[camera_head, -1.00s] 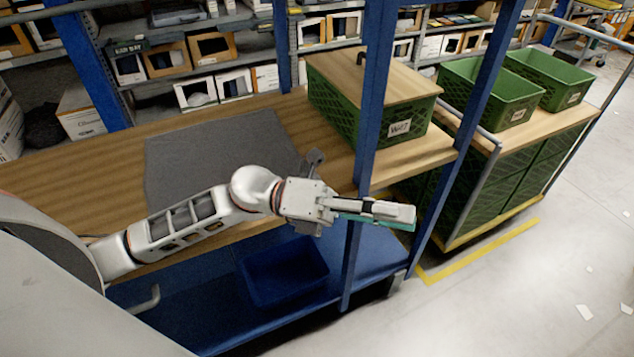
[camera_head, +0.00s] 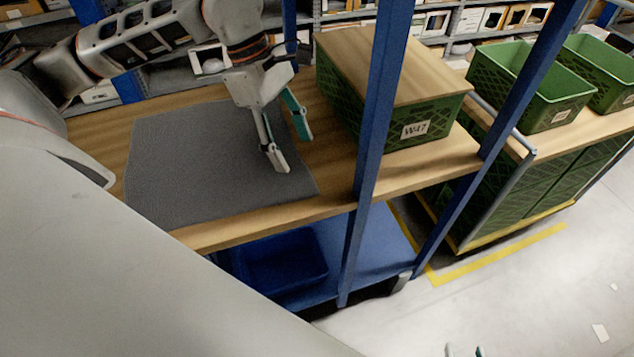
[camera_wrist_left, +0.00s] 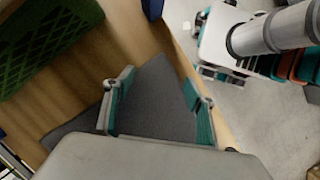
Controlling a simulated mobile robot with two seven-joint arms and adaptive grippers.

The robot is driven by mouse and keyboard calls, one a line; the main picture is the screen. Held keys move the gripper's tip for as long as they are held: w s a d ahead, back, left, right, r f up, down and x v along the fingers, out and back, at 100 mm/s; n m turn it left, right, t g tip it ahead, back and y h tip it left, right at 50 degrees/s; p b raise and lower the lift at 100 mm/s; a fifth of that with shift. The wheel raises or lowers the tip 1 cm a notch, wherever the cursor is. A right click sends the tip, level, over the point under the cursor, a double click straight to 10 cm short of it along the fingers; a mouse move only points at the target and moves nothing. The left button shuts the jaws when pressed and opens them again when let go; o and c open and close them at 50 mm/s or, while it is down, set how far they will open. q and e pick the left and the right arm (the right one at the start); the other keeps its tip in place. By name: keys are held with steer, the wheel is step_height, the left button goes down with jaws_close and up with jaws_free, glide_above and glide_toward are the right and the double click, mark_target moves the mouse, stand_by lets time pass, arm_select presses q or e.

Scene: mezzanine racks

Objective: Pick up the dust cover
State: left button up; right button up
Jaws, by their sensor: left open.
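No thing in view is plainly marked as the dust cover. A flat grey sheet (camera_head: 190,165) lies on the wooden bench, and a wooden lid (camera_head: 385,65) covers a green crate labelled W47 (camera_head: 345,105); I cannot tell which is meant. My left gripper (camera_head: 293,153) points down over the right part of the grey sheet, open and empty. In the left wrist view the sheet (camera_wrist_left: 155,95) shows between its spread fingers (camera_wrist_left: 158,78). Contact with the sheet cannot be told. Only the tips of my right gripper (camera_head: 463,351) show at the bottom edge, spread apart.
A blue upright (camera_head: 383,90) stands at the bench's front edge, between my left gripper and part of the crate. A blue bin (camera_head: 280,262) sits on the lower shelf. Open green crates (camera_head: 535,85) stand on a cart at the right. The floor at the right is mostly clear.

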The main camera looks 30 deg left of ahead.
mark_target(312, 191)
arm_select(q)
steer(key=b+x, duration=0.2)
steer(key=x, duration=0.2)
steer(key=shift+s, duration=0.2)
steer(key=b+x, duration=0.2)
steer(key=x, duration=0.1)
steer(key=shift+b+x, duration=0.4)
steer(key=shift+x, duration=0.65)
arm_select(e)
steer(key=shift+w+d+f, duration=0.1)
steer(key=shift+d+f, duration=0.15)
steer(key=shift+f, duration=0.9)
steer(key=shift+w+d+f, duration=0.1)
steer(key=shift+d+f, duration=0.1)
steer(key=shift+f, duration=0.95)
arm_select(q)
steer(key=shift+w, duration=0.1)
arm_select(e)
steer(key=shift+s+a, duration=0.1)
steer(key=shift+s, duration=0.05)
